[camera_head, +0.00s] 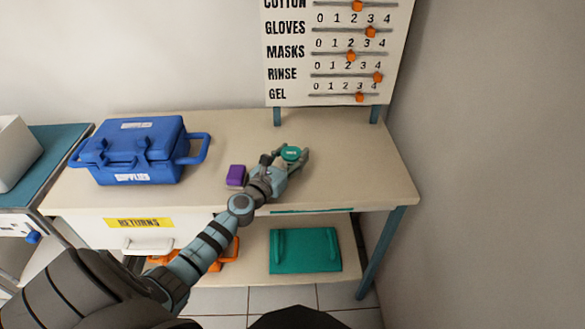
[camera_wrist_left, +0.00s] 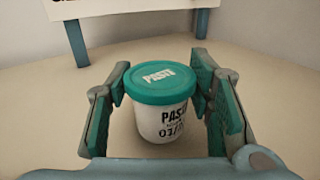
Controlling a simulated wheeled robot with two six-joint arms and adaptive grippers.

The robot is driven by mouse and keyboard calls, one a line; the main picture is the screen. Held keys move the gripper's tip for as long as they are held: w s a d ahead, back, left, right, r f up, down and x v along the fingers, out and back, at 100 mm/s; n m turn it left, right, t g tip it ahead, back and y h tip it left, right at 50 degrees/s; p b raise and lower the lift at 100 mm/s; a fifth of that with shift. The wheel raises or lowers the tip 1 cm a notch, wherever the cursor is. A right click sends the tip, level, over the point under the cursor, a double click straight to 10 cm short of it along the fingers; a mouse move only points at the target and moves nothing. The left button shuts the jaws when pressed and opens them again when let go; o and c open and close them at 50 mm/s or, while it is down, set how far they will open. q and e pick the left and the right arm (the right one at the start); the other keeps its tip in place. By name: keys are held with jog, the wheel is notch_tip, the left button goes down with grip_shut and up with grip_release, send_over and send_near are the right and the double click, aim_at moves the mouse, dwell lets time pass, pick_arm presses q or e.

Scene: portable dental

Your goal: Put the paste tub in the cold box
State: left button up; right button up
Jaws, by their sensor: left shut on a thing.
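The paste tub (camera_head: 291,153) is a small white tub with a teal lid, on the right half of the table. In the left wrist view the paste tub (camera_wrist_left: 162,110) stands upright between the fingers, its "PASTE" label facing the camera. My left gripper (camera_head: 290,158) is shut on the tub; it also shows in the left wrist view (camera_wrist_left: 160,105). The cold box (camera_head: 140,150) is probably the blue box with handles and white labels on the left of the table. Its lid looks shut. My right gripper is not in view.
A small purple block (camera_head: 236,176) stands on the table (camera_head: 350,165) left of my gripper. A board with sliders (camera_head: 335,60) rises at the back edge. A teal case (camera_head: 305,250) lies on the lower shelf, with orange items (camera_head: 228,250) left of it.

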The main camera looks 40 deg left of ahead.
pick_arm(q)
jog(key=shift+f, duration=0.2)
jog(key=o, duration=1.1)
jog(key=shift+o, duration=0.2)
jog(key=shift+r, duration=0.1)
